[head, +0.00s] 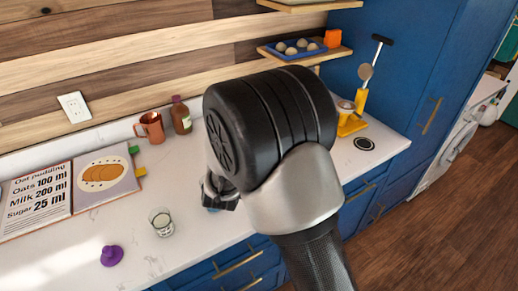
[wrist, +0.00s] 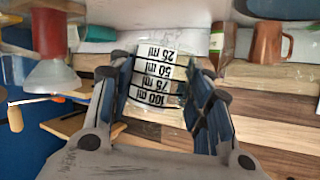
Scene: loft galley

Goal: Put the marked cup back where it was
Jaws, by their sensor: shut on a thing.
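The marked cup (wrist: 150,88) is a clear cup with a white scale from 25 ml to 100 ml. It shows between my gripper's fingers (wrist: 160,100) in the wrist view, where the scene appears upside down. My gripper is shut on its sides. The cup looks roughly upright, with the 100 ml mark uppermost in the room. In the head view my gripper (head: 220,196) is over the counter, mostly hidden behind my own wrist, and the cup cannot be made out there. I cannot tell whether the cup holds anything.
On the counter (head: 195,255) stand a glass (head: 161,223), a purple object (head: 111,256), a brown mug (head: 150,128), a bottle (head: 181,115) and an open recipe book (head: 70,190). A yellow stand (head: 352,124) and dark ring (head: 364,144) are at right. A shelf (head: 332,54) is above.

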